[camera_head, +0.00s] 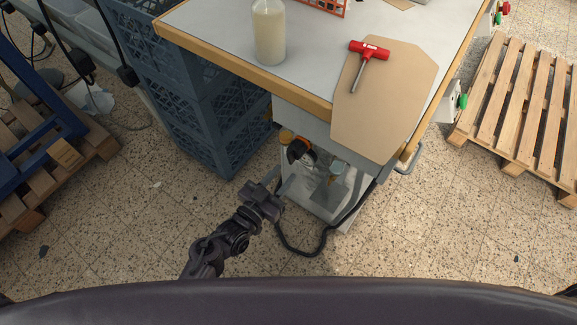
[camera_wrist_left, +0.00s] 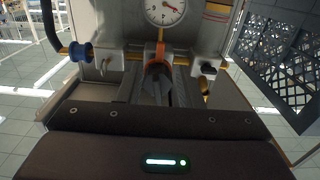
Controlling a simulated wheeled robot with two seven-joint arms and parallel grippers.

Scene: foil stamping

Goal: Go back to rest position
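My left gripper (camera_head: 279,191) is low in front of the workbench, below the bench top, at the end of my dark left arm. It is apart from the things on the bench, and no object shows in it. In the left wrist view its dark body with a green light fills the bottom, and grey parts (camera_wrist_left: 156,88) stand in front of a machine with a round gauge (camera_wrist_left: 165,10). Whether the fingers are open or shut is unclear. My right gripper is in neither view.
The workbench (camera_head: 215,33) holds a milky bottle (camera_head: 269,35), a brown board (camera_head: 392,105) and a red-handled tool (camera_head: 369,52). Blue crates (camera_head: 205,125) stand at its left. A black hose loops beside my gripper. A pallet (camera_head: 525,100) lies right. The speckled floor (camera_head: 440,245) at lower right is clear.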

